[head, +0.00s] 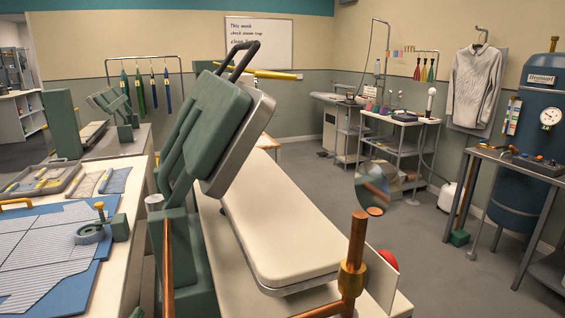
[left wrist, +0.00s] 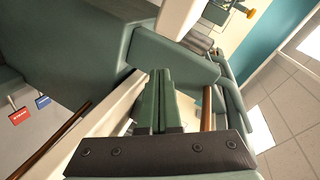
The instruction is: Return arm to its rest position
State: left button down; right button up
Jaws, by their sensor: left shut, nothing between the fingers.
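My left gripper (left wrist: 161,80) shows in the left wrist view as two green fingers pressed together, with nothing between them. A dark bar with screws crosses below the fingers. Beyond and beside them are green and cream surfaces and a copper pipe (left wrist: 207,110). In the head view I cannot clearly separate the left gripper from the green parts around the press. My right gripper is not in view.
The press's raised green head (head: 215,130) leans over its cream pressing board (head: 285,235). Copper pipes (head: 352,265) stand close in front. A blue cutting mat (head: 60,250) lies on the left table. Grey floor (head: 430,270) is open to the right.

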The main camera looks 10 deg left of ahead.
pick_arm(q)
jog(key=s+d+f+n+g+h, duration=0.1)
jog(key=s+d+f, duration=0.3)
jog(key=s+d, duration=0.4)
jog(key=s+d+f+n+g+h+p, duration=0.1)
jog(key=s+d+f+n+g+h, duration=0.1)
jog(key=s+d, duration=0.6)
jog(key=s+d+f+n+g+h, duration=0.1)
jog(key=s+d+f+n+h, duration=0.2)
jog(key=s+d+f, duration=0.5)
jog(key=shift+s+d+g+h, duration=0.4)
jog(key=shift+s+d+h, duration=0.25)
jog(key=shift+s, duration=0.4)
jog(key=shift+a, duration=0.2)
